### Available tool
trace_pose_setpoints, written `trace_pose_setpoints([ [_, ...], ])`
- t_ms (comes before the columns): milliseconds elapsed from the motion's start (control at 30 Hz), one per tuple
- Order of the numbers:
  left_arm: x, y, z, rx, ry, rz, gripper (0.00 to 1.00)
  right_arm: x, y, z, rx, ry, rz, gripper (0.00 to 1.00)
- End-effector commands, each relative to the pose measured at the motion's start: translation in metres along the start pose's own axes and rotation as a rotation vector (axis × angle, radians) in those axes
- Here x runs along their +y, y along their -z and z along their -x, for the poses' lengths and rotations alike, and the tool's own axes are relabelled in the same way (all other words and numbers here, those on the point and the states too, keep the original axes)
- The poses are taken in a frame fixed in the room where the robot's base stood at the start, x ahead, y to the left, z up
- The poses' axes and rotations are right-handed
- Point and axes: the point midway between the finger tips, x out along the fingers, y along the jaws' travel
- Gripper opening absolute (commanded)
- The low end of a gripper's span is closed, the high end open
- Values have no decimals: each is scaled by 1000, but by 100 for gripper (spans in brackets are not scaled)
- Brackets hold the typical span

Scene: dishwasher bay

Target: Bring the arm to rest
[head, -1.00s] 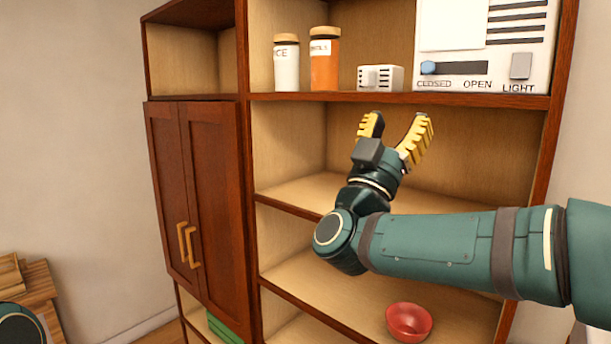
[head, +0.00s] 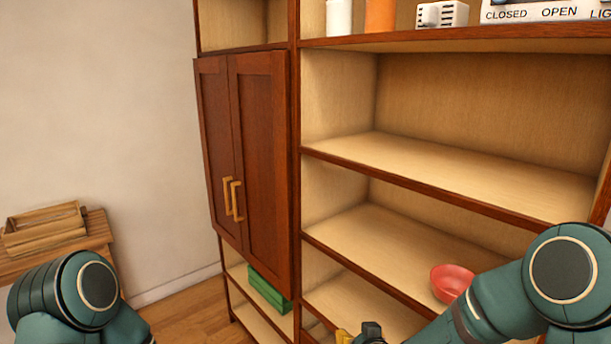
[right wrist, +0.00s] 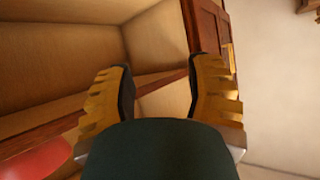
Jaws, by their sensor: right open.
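My right arm comes in at the lower right of the head view, bent at a large round joint. My right gripper (head: 356,334) shows only in part at the bottom edge there, low in front of the shelves. In the right wrist view my right gripper (right wrist: 162,75) has its two yellow fingers spread wide, with nothing between them. My left arm shows at the lower left of the head view; its gripper is out of view.
A wooden shelf unit (head: 450,190) stands ahead, its middle shelves mostly bare. A red bowl (head: 452,281) sits on a lower shelf close to my right arm. A shut cabinet (head: 262,150) is left of it, above a green box (head: 268,291). A wooden crate (head: 45,230) stands far left.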

Motion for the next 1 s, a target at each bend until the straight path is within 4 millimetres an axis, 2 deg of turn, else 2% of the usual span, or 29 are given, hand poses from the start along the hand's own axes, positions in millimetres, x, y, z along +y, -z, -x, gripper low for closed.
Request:
trace_pose_setpoints([
  [33, -2, -1, -6, -1, 1, 0, 96, -2, -41, -2, -97, 23, -37, 53],
  [200, -6, -3, -18, -3, 2, -1, 96, -11, -156, 14, -412, 80, -179, 53],
  [300, -8, -4, -23, -5, 3, -2, 96, -17, -211, 33, -583, 94, -255, 53],
  [400, -9, -5, -27, -5, 4, -2, 96, -22, -251, 52, -717, 98, -316, 53],
  [500, -10, -6, -30, -6, 4, -2, 96, -25, -275, 67, -806, 96, -356, 53],
  [600, -10, -6, -30, -6, 4, -3, 96, -27, -285, 75, -847, 93, -375, 53],
  [1000, -10, -6, -30, -6, 4, -3, 96, -27, -286, 76, -852, 94, -377, 53],
])
